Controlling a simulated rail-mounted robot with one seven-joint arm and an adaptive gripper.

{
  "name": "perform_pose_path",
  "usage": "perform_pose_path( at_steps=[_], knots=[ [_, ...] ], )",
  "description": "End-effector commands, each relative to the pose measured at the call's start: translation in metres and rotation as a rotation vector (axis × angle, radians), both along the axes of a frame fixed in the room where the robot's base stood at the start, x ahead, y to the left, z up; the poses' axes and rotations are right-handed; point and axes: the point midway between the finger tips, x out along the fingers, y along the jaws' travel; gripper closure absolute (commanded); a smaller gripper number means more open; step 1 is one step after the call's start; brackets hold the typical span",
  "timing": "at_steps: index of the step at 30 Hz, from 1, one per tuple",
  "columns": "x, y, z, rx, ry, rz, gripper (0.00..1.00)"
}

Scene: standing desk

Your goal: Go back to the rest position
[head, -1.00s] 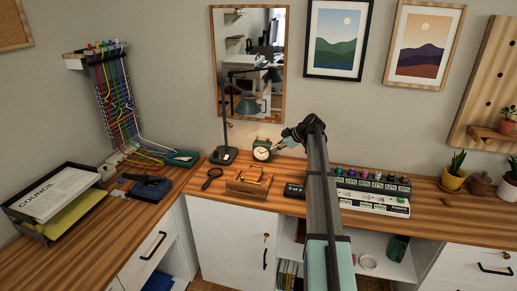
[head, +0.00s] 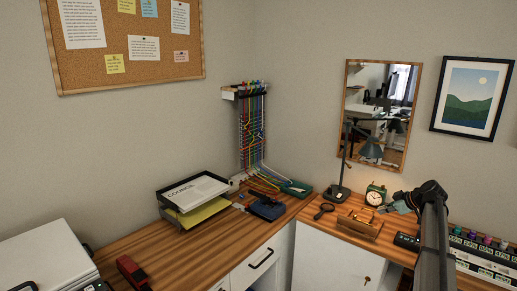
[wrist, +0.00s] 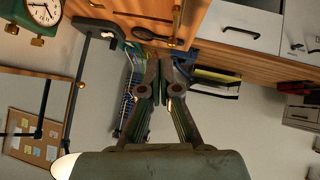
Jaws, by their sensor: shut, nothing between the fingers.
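My gripper (head: 390,207) is at the right in the head view, just right of the green clock (head: 376,196), above the wooden desk (head: 330,230). Its fingers are shut and empty. In the wrist view my gripper (wrist: 165,58) points away from the camera with its fingertips together, and nothing is held. That view is upside down, with the clock (wrist: 38,14) at the top left. I cannot tell whether the gripper touches the clock.
A desk lamp (head: 342,180) stands left of the clock. The paper tray (head: 180,218) and cable rack (head: 252,125) are at the left.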

Motion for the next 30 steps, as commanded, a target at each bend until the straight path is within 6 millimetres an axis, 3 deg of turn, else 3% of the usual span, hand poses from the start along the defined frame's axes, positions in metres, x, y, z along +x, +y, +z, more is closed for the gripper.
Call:
perform_pose_path(
  at_steps=[5,10,13,17,20,26,30],
  knots=[
    [-0.001,-0.003,-0.002,0.074,0.071,-0.117,1.00],
    [-0.015,-0.005,-0.011,0.126,0.156,-0.252,1.00],
    [-0.032,-0.004,-0.035,0.160,0.226,-0.350,1.00],
    [-0.058,0.011,-0.084,0.203,0.343,-0.480,1.00],
    [-0.084,0.032,-0.132,0.228,0.444,-0.577,1.00],
    [-0.149,0.089,-0.238,0.242,0.654,-0.759,1.00],
    [-0.204,0.132,-0.305,0.219,0.789,-0.863,1.00]
  ],
)
